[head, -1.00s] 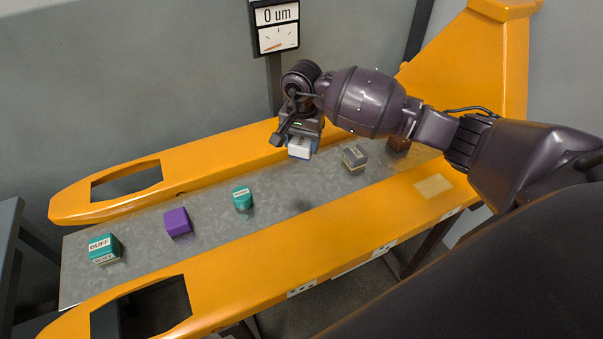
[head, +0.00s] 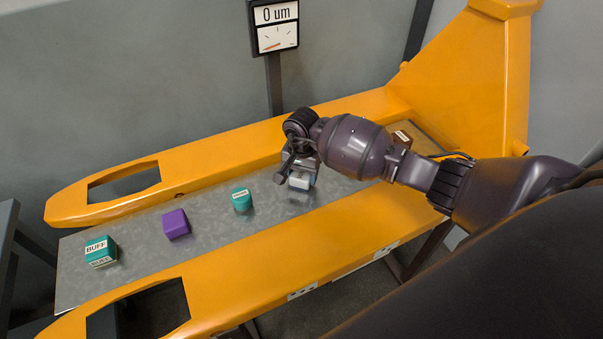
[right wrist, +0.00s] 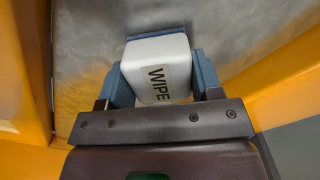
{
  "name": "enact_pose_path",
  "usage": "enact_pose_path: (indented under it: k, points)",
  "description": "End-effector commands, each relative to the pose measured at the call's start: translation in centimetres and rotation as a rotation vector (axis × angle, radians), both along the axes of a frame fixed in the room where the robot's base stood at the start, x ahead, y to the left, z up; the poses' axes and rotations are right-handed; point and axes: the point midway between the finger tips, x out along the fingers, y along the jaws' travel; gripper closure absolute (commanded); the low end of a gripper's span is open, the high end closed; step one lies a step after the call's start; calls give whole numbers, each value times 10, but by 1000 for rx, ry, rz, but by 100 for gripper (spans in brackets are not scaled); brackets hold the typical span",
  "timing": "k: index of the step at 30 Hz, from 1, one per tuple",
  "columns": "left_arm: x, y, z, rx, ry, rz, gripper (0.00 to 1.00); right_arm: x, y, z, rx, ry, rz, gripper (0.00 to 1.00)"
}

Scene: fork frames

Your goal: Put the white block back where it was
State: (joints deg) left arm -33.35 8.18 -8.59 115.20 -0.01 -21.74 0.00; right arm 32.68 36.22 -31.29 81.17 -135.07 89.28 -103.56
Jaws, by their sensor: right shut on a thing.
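The white block (head: 299,183) is in my right gripper (head: 301,175), over the middle of the grey plate (head: 272,205). The right wrist view shows the white block (right wrist: 158,65) between the two blue-grey fingers of my right gripper (right wrist: 160,82). It has a label reading WIPE and a blue layer at its far edge. I cannot tell for sure whether its underside touches the plate. My left gripper is not in view.
On the plate to the left stand a teal round block (head: 242,199), a purple block (head: 176,224) and a teal BUFF block (head: 101,251). A brown block (head: 402,138) is at the right end. Orange beams (head: 290,232) flank the plate. A gauge (head: 275,27) reads 0 um.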

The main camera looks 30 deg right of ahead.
Motion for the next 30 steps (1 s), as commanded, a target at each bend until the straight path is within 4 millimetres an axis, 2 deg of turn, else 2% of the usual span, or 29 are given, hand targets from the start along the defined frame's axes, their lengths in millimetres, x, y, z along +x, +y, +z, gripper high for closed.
enact_pose_path:
  k: [9, 10, 14, 24, 30]
  points:
    - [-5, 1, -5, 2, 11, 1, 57, 0, 0, -4, 0, 0, 1, 76]
    - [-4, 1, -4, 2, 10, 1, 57, 0, 0, -3, 1, 1, 1, 36]
    - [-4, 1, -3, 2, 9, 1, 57, 0, 0, -2, 1, -1, 1, 16]
    - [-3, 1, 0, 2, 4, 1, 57, 0, 0, 1, 1, -1, 0, 15]
    - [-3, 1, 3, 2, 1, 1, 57, 1, -1, 24, -2, -6, 1, 15]
